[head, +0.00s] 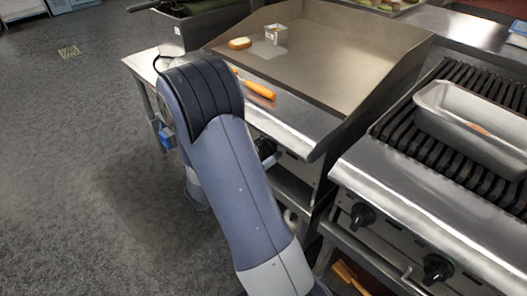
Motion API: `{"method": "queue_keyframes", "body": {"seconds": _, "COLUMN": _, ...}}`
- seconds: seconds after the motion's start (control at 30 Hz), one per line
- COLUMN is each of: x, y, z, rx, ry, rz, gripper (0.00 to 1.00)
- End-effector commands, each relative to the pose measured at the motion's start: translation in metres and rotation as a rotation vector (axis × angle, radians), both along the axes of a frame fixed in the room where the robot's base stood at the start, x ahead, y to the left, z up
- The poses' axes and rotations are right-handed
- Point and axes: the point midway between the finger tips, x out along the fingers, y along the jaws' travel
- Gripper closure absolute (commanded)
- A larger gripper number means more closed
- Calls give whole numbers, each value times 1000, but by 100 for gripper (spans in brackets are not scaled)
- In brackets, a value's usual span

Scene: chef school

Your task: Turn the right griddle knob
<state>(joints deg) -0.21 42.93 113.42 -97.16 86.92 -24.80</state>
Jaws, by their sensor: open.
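The flat-top griddle (345,60) stands at the upper middle, with a steel front ledge. One dark griddle knob (266,148) shows on its front panel, just right of my arm, which partly covers it. The panel to the left of it is hidden behind my arm, so any other griddle knob there cannot be seen. The exact angle of the visible knob is too small to tell. My arm crosses the middle of the view. My gripper itself is not in view.
A charbroiler (400,170) with black knobs (362,215) stands to the right, holding a metal pan (475,125). An orange-handled tool (260,90) lies on the griddle's front edge. A bread piece (240,43) and a small metal container (276,34) sit behind. Floor at left is clear.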

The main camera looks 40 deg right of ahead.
Motion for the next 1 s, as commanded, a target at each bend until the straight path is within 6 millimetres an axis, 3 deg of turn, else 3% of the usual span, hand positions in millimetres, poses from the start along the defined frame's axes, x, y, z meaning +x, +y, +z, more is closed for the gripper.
{"method": "queue_keyframes", "body": {"seconds": 0.2, "x": 0, "y": 0, "z": 0, "rx": 0, "ry": 0, "rz": 0, "gripper": 39}}
{"method": "queue_keyframes", "body": {"seconds": 0.6, "x": 0, "y": 0, "z": 0, "rx": 1, "ry": 0, "rz": 0, "gripper": 70}}
{"method": "queue_keyframes", "body": {"seconds": 1.0, "x": 0, "y": 0, "z": -3, "rx": 38, "ry": -263, "rz": 0, "gripper": 70}}
